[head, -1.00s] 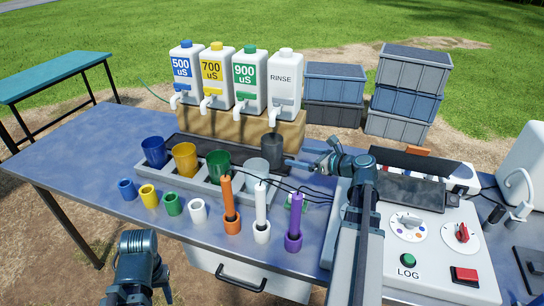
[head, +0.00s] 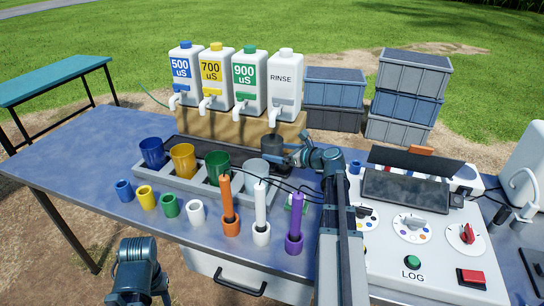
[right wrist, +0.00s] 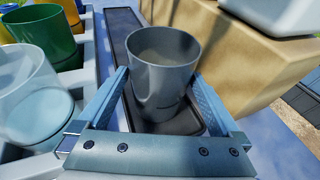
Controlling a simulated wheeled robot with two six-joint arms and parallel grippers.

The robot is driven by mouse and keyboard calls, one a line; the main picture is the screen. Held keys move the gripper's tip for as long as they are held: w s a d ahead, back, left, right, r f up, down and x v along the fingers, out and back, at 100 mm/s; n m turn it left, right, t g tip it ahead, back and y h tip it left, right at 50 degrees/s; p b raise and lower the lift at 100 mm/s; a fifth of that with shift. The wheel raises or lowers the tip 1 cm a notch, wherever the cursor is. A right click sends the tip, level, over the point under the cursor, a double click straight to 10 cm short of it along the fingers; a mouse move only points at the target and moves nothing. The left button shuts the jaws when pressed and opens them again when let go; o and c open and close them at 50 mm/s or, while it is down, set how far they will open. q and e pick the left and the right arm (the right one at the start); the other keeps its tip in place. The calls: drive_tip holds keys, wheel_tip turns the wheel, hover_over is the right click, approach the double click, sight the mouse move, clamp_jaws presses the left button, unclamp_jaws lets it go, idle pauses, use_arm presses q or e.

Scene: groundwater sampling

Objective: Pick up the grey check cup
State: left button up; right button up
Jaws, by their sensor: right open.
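The grey check cup (head: 271,145) stands upright on the dark strip below the RINSE bottle's spout. In the right wrist view the cup (right wrist: 160,82) is dark grey and stands between the two fingers of my right gripper. My right gripper (head: 283,155) is open, with a finger on either side of the cup. Contact between the fingers and the cup cannot be made out. My left gripper (head: 147,296) is low at the bottom left of the head view, away from the cups. Its fingers are partly cut off.
A grey rack (head: 190,186) holds blue, yellow, green and clear cups just left of my right gripper. Several small cups and probes in holders stand in front. Bottles stand on a wooden block (head: 240,130) behind. A control panel (head: 440,245) lies right of my right arm.

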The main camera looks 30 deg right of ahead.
sight(265, 140)
drive_tip(key=x, duration=0.3)
drive_tip(key=shift+b, duration=0.35)
drive_tip(key=shift+r, duration=0.1)
drive_tip(key=shift+c, duration=0.2)
drive_tip(key=c, duration=1.1)
drive_tip(key=shift+r+p, duration=0.95)
drive_tip(key=shift+p, duration=0.05)
drive_tip(key=shift+r+p, duration=0.95)
drive_tip(key=shift+p, duration=0.05)
drive_tip(key=s+d, duration=0.3)
drive_tip(key=s, duration=0.5)
drive_tip(key=s+d, duration=0.2)
drive_tip(key=s, duration=0.7)
drive_tip(key=shift+d+f, duration=0.15)
drive_tip(key=shift+d, duration=0.2)
